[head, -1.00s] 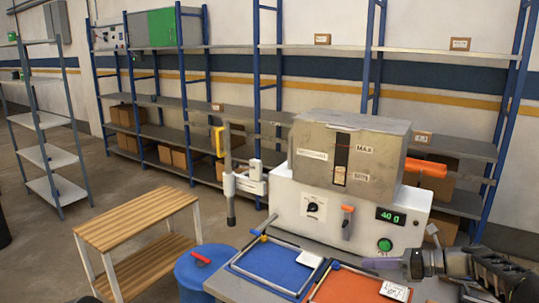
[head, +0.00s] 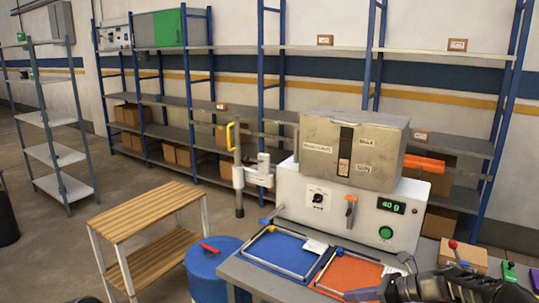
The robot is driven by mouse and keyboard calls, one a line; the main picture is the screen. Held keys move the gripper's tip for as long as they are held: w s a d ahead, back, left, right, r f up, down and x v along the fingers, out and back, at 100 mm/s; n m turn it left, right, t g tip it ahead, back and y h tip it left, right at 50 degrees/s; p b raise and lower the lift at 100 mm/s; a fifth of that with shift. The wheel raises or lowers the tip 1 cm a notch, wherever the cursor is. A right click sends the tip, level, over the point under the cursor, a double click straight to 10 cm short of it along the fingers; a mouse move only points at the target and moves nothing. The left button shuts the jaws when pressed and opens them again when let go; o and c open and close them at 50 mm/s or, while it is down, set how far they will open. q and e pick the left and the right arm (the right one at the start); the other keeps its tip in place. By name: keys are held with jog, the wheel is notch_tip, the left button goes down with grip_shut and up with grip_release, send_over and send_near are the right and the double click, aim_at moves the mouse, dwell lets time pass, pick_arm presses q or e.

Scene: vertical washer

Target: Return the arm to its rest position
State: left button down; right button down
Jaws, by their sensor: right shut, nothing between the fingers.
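My right gripper (head: 364,294) shows at the bottom edge in the head view, with its arm coming in from the lower right. Its purplish fingertips point left and are shut with nothing between them. It is in front of the orange tray (head: 352,268) at the table's front right, and the picture edge cuts off part of the arm. The washer (head: 335,205), a white machine with a grey metal box on top, stands behind it. Its display reads about 40 and its green button is visible. My left gripper is not in view.
A blue tray (head: 283,250) lies left of the orange one on the grey table. A wooden box with a red-knobbed lever (head: 460,258) stands at the right. A blue drum (head: 208,268) and a slatted wooden bench (head: 150,212) stand left. Shelves line the wall.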

jog(key=s+a+f+n+g+h, duration=0.25)
jog(key=s+a+f+n, duration=0.25)
jog(key=s+f, duration=0.55)
jog(key=s+a+f+n+g+h, duration=0.25)
jog(key=s+a+f+n, duration=0.4)
jog(key=f, duration=0.75)
jog(key=s+a+f+n+h, duration=0.1)
jog(key=s+a+f+n, duration=0.1)
jog(key=s+n, duration=0.4)
jog(key=s+a+f+n+h, duration=0.1)
jog(key=s+n, duration=0.5)
jog(key=s, duration=0.8)
jog(key=shift+s+a+f, duration=0.4)
jog(key=shift+f, duration=0.15)
jog(key=shift+w, duration=0.1)
